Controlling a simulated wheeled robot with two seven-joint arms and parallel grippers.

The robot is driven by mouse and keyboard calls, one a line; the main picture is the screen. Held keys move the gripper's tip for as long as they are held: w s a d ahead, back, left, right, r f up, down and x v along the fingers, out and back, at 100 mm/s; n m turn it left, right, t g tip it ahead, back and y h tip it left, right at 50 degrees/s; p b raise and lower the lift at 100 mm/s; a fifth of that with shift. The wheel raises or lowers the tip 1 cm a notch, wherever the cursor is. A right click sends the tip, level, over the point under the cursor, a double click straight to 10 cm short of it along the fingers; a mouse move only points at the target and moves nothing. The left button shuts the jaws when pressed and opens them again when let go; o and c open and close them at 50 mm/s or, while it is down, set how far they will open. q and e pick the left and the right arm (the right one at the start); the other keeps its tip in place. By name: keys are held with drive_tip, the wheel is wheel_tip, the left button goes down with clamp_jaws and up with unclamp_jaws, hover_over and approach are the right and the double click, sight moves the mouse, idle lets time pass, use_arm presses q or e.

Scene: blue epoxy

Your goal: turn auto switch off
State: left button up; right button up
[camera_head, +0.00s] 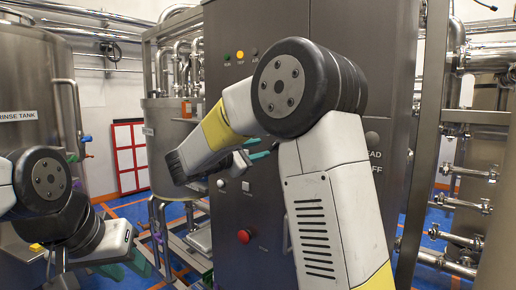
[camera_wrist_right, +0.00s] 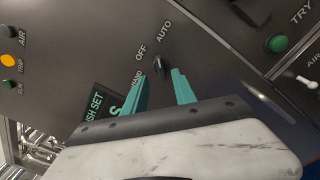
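The selector switch (camera_wrist_right: 158,64) is a small dark knob on the grey panel, with the labels HAND, OFF and AUTO around it. Its exact pointing is hard to tell at this size. My right gripper (camera_wrist_right: 161,80) has two teal fingers spread apart, with the knob in front of the gap just beyond the tips. I see nothing held. In the head view my right gripper (camera_head: 259,150) is in front of the cabinet face, and my own arm hides the switch. My left gripper (camera_head: 128,266) is at the lower left, its teal fingers apart and empty.
The tall grey cabinet (camera_head: 228,110) also carries a red button (camera_head: 244,236) low down and indicator lamps (camera_head: 240,55) at the top. A green button (camera_wrist_right: 277,44) is right of the switch. A rinse tank (camera_head: 25,75) stands at left, and pipes (camera_head: 465,170) at right.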

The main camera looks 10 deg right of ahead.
sight(272, 146)
drive_tip(key=x, duration=0.5)
drive_tip(key=shift+s, duration=0.1)
drive_tip(key=shift+c, duration=0.2)
clamp_jaws()
